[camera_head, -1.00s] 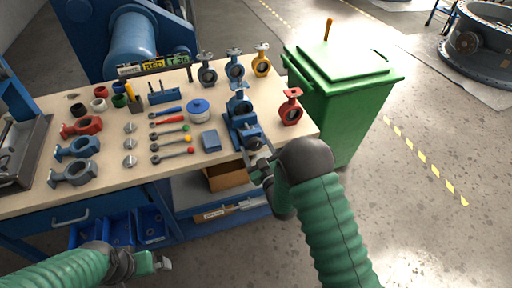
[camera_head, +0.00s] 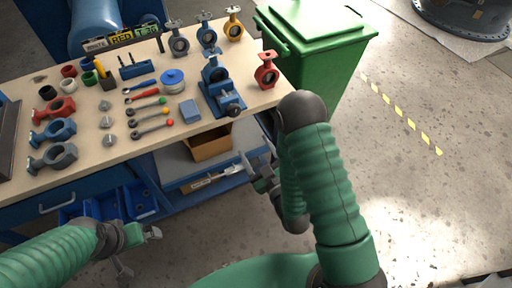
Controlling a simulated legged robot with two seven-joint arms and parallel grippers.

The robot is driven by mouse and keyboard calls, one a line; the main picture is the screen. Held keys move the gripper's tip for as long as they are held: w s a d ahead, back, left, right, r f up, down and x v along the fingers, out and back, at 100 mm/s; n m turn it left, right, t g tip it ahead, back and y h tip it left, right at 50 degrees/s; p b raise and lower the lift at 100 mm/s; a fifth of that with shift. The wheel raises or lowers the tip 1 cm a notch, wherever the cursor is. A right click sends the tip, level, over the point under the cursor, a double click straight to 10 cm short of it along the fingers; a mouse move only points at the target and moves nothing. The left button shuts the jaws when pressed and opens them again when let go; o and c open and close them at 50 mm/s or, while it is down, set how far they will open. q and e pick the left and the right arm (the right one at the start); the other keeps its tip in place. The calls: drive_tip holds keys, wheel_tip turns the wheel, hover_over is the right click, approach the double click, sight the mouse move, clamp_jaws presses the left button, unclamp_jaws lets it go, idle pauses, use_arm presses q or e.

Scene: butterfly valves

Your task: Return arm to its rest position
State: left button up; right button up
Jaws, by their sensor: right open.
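My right arm (camera_head: 325,180) is green and ribbed and comes in from the lower right, bent at a dark elbow. My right gripper (camera_head: 252,174) is open and empty, in front of the workbench and below its top edge in the picture. A blue valve in a blue vise (camera_head: 222,95) stands at the bench's front right corner, apart from this gripper. My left arm (camera_head: 55,258) comes in from the lower left. My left gripper (camera_head: 143,238) is in front of the blue drawers; its jaws are too small to judge.
The workbench (camera_head: 150,62) carries red, blue and grey valve bodies (camera_head: 52,132), lever handles (camera_head: 150,124), upright valves (camera_head: 207,38) and a red valve (camera_head: 266,70). A cardboard box (camera_head: 210,145) sits on the shelf below. A green bin (camera_head: 320,50) stands right. Floor at right is clear.

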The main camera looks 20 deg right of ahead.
drive_tip(key=shift+s, duration=0.2)
idle(0.3)
drive_tip(key=s+r+m+g+p, duration=0.4)
drive_tip(key=s+r+g+p, duration=0.6)
drive_tip(key=s+g, duration=0.3)
drive_tip(key=shift+r+m+g+h, duration=0.3)
drive_tip(key=shift+m+g, duration=0.1)
drive_tip(key=shift+g, duration=0.7)
drive_tip(key=shift+s, duration=0.1)
